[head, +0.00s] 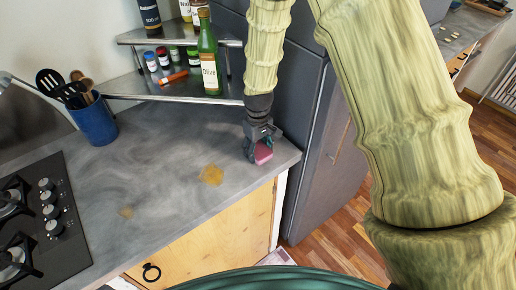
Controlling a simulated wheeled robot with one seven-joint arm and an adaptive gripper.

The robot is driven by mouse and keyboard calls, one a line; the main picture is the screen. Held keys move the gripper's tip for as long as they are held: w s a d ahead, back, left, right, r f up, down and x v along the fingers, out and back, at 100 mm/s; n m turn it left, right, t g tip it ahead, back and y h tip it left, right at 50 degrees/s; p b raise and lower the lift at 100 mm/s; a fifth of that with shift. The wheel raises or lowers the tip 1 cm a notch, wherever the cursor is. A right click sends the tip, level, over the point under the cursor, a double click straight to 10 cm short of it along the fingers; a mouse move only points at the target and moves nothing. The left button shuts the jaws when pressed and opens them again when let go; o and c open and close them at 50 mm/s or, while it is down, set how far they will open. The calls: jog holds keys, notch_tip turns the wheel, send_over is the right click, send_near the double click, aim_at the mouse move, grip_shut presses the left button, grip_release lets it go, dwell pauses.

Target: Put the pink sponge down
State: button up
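The pink sponge (263,152) shows at the end of my gripper (259,153), near the right end of the grey counter (150,200). The fingers are on both sides of the sponge and partly cover it. My gripper points down and appears shut on it. I cannot tell whether the sponge touches the countertop.
A yellow stain (211,175) lies left of my gripper, with a fainter one (126,212) farther left. A metal corner shelf (160,92) holds a green olive oil bottle (208,55) and jars. A blue utensil pot (94,122) and a stove (40,225) stand left. The middle counter is clear.

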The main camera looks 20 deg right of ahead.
aim_at(258, 148)
jog(key=o, duration=0.4)
jog(key=shift+o, duration=0.2)
jog(key=shift+w+r, duration=0.1)
jog(key=shift+r, duration=0.15)
notch_tip(258, 148, up, 12)
jog(key=b, duration=0.3)
jog(key=shift+b, duration=0.3)
jog(key=shift+f, duration=0.1)
